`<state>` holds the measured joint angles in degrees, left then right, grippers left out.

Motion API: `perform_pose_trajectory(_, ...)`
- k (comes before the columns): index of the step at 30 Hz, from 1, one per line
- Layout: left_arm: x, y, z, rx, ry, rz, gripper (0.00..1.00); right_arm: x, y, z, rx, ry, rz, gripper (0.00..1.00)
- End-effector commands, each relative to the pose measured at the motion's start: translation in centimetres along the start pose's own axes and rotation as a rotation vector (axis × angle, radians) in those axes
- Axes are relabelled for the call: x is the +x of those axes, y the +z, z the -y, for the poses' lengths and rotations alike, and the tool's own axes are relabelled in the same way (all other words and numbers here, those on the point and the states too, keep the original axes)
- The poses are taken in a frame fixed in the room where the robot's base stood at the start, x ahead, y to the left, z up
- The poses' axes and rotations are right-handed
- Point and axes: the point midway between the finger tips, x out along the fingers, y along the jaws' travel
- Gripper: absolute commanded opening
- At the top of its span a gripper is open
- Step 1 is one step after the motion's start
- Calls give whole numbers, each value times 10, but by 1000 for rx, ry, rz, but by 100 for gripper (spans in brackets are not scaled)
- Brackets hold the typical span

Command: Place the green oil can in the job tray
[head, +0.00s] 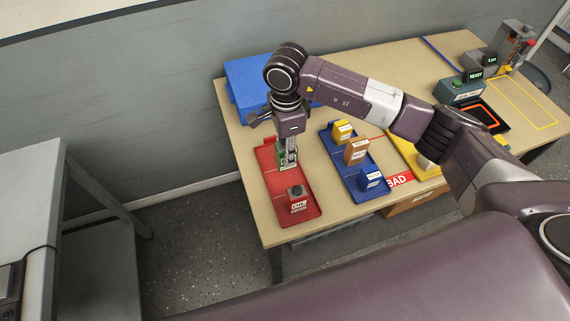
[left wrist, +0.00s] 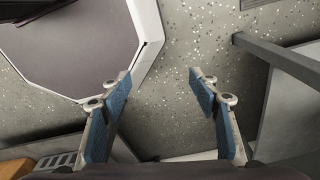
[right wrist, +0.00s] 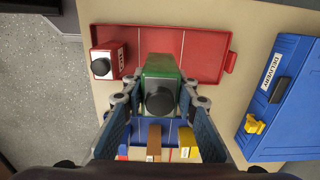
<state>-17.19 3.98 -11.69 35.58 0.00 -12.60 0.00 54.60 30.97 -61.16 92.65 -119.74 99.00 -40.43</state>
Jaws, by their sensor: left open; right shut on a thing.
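The green oil can (head: 282,157) is in my right gripper (head: 289,145), over the far half of the red tray (head: 272,172). The right wrist view shows the can (right wrist: 159,68) with its dark round cap, between both fingers. The fingers hide part of it in the head view, and I cannot tell whether its base touches the tray. A red can (head: 297,197) stands at the near end of the same tray. I cannot tell from any label which tray is the job tray. My left gripper (left wrist: 160,88) is open and empty above the speckled floor.
A blue tray (head: 371,195) beside the red one holds yellow, brown and blue containers. A yellow tray (head: 408,149) by a red BAD label lies further right. The blue delivery box (head: 240,85) stands behind the red tray. Devices stand at the table's far right.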

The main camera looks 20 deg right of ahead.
Motion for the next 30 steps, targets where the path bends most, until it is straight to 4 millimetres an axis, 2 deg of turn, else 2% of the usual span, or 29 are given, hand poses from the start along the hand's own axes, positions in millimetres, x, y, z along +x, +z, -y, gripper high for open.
perform_pose_trajectory(1,-7,0,2,1,-3,0,56,9,0,-1,3,4,1,0)
perform_pose_trajectory(4,-10,0,7,2,-7,1,56,26,0,-1,1,2,0,0)
perform_pose_trajectory(10,-14,1,12,1,-13,2,56,44,1,0,1,1,2,0)
perform_pose_trajectory(18,-23,0,12,0,-13,3,56,79,1,0,1,0,1,0)
perform_pose_trajectory(30,-17,1,11,0,-13,3,56,86,0,1,0,-2,1,0)
